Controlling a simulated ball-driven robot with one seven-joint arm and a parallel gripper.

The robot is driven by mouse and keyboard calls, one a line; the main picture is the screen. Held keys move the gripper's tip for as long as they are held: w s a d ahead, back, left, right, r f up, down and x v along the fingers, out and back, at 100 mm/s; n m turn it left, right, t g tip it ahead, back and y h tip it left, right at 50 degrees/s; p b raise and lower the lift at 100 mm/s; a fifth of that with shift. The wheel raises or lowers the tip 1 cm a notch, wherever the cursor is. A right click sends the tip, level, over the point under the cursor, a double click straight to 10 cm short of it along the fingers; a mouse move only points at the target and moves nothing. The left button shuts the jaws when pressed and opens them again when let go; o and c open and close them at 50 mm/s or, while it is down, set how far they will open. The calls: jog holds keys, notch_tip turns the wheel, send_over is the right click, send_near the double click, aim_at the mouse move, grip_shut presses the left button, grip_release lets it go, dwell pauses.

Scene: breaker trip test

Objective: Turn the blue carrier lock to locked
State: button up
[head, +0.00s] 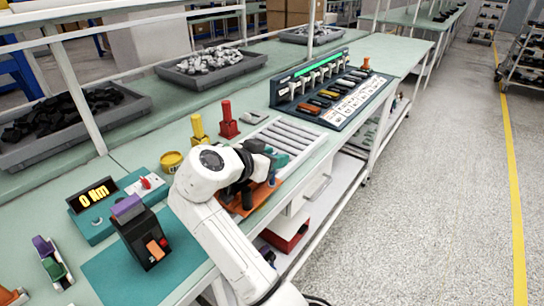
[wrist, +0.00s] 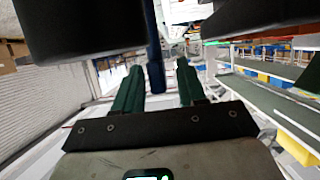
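In the head view my white arm reaches over the bench, with my gripper (head: 258,180) low over an orange carrier (head: 268,195) that it partly hides. A small blue part (head: 271,178), likely the carrier lock, shows beside the gripper. In the wrist view my gripper (wrist: 158,75) has its two green fingers spread apart. A dark blue upright post (wrist: 155,50) shows between them, nearer the left finger, with gaps visible on both sides. Whether it touches a finger, and which position the lock is in, I cannot tell.
A breaker panel (head: 330,90) stands behind the carrier. A red post (head: 227,120) and yellow post (head: 198,130) stand left of it. A torque display (head: 95,195) and black breaker (head: 143,238) are at front left. Dark blocks (wrist: 85,25) fill the wrist view's top.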

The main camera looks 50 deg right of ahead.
jog(key=b+v, duration=0.1)
jog(key=v, duration=0.9)
jog(key=shift+a+r, duration=0.15)
jog(key=shift+a, duration=0.25)
